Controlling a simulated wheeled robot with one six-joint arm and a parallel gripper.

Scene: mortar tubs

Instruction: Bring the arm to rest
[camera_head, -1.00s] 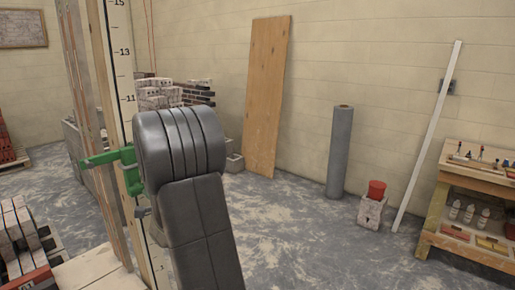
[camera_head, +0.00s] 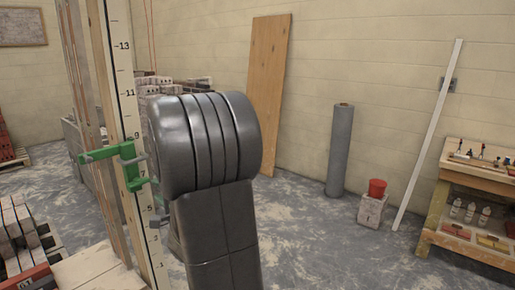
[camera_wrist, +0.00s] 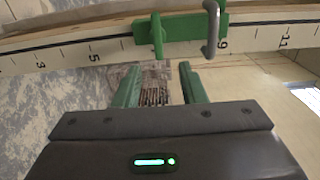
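My gripper (camera_wrist: 160,67) shows in the wrist view as two green fingers, apart, with nothing between them. Past the fingertips is a pale gauge board (camera_wrist: 120,47) with black numbers, lying across the view, and a green clamp (camera_wrist: 182,36) with a grey hooked rod sits on it. In the head view the gauge board (camera_head: 121,75) stands upright at left and the green clamp (camera_head: 128,165) is fixed on it. My dark arm rises just right of the clamp.
Brick stacks (camera_head: 22,232) stand at lower left. A plywood sheet (camera_head: 267,95), a grey roll (camera_head: 340,150) and a white straightedge (camera_head: 428,140) lean or stand by the wall. A wooden workbench (camera_head: 480,182) is at right. The middle floor is clear.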

